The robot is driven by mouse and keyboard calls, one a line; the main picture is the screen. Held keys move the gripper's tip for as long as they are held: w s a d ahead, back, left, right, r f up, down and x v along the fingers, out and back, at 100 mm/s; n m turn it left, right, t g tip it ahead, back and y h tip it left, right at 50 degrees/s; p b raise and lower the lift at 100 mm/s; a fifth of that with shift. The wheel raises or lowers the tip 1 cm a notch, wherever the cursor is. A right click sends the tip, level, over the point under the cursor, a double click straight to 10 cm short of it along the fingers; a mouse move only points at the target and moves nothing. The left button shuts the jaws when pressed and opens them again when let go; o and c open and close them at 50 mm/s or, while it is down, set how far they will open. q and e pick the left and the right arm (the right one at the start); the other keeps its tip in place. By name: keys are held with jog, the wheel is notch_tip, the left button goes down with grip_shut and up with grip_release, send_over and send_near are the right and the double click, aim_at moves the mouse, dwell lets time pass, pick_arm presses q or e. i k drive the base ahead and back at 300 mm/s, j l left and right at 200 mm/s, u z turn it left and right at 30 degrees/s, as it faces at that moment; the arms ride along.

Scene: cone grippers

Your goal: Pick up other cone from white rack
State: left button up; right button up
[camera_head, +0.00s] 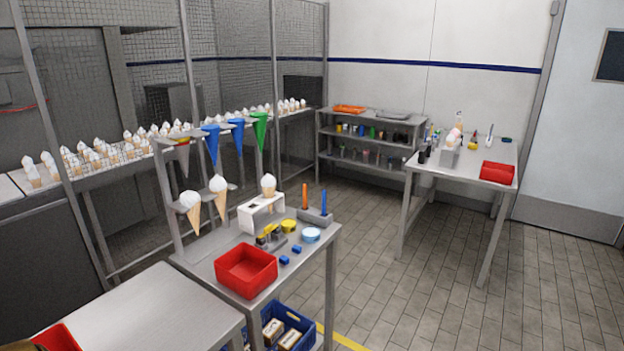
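A white rack (262,222) stands on the near metal table. One ice cream cone (268,182) with a white top sits upright in its right part. A dark spot, perhaps an empty hole, shows in the rack's top to the left of that cone. Two more white-topped cones, one at the left (193,213) and one closer to the rack (220,202), stand upright at the table's back left; what holds them is not clear. Neither of my grippers is in view.
A red bin (246,270), blue blocks (284,260), a light blue round tin (311,235) and a grey holder (315,216) with orange and blue sticks share the table. Coloured funnels (237,138) hang above its back edge. Open tiled floor (390,270) lies to the right.

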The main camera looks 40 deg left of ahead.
aim_at(268, 181)
jog(key=i+l+u, duration=0.1)
jog(key=i+u, duration=0.25)
jog(key=i, duration=0.2)
jog(key=i+l+u, duration=0.25)
jog(key=i+u, duration=0.15)
jog(key=i+l+u, duration=0.35)
jog(key=i+l, duration=0.1)
jog(key=i, duration=0.15)
